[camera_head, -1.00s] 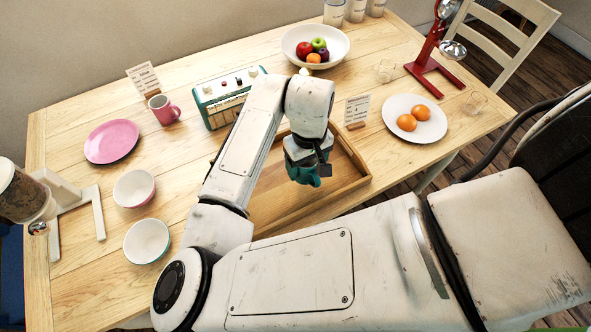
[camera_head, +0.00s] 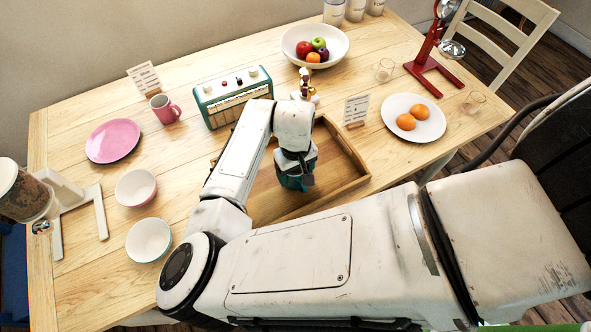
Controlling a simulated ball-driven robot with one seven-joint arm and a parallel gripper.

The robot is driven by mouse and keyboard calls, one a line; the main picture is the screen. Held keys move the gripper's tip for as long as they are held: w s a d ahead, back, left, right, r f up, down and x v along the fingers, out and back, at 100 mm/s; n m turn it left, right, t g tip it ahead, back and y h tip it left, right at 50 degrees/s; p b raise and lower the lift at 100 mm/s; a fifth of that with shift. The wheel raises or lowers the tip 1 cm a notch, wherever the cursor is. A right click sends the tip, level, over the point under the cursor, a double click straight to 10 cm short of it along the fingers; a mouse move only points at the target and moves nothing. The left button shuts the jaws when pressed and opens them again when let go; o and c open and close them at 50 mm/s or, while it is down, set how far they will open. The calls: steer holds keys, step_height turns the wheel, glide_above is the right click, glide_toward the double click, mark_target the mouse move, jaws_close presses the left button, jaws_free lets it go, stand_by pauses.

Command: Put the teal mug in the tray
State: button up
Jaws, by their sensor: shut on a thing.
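The teal mug (camera_head: 292,183) shows as a small teal patch under my gripper (camera_head: 297,172), over the wooden tray. My gripper is shut on the mug, and my wrist hides most of both. I cannot tell whether the mug touches the tray floor. The wooden tray (camera_head: 345,150) lies on the table, and my arm covers its left part.
A pink mug (camera_head: 164,109), pink plate (camera_head: 112,141) and two bowls (camera_head: 148,240) are left.

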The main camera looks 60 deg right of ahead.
steer(key=o, duration=1.2)
step_height(320, 180, up, 12)
steer(key=w+d+r+n+t+h, duration=0.1)
steer(key=d+r+h, duration=0.25)
steer(key=d, duration=0.35)
steer(key=w+d+r+t+h, duration=0.1)
steer(key=d+r+t+h, duration=0.2)
steer(key=d, duration=0.4)
steer(key=s+a+f+n+g+y, duration=0.1)
steer(key=s+a+f+y, duration=0.1)
steer(key=s+a+f, duration=0.2)
steer(key=s+a+f+n+g+y, duration=0.1)
steer(key=s+a+f+n+y, duration=0.1)
steer(key=s+a+f, duration=0.2)
steer(key=s+a+f+n+g+y+b, duration=0.1)
steer(key=s+a+f, duration=0.3)
steer(key=a+f, duration=0.5)
steer(key=shift+s+a+f+n+y, duration=0.1)
steer(key=shift+a+n+y, duration=0.1)
steer(key=shift+a, duration=0.9)
steer(key=shift+s+a+f+n+y, duration=0.15)
steer(key=shift+a+n+y, duration=0.1)
steer(key=shift+a, duration=0.8)
steer(key=shift+s+a+n+y, duration=0.1)
steer(key=shift+a+n+y, duration=0.1)
steer(key=shift+a, duration=0.9)
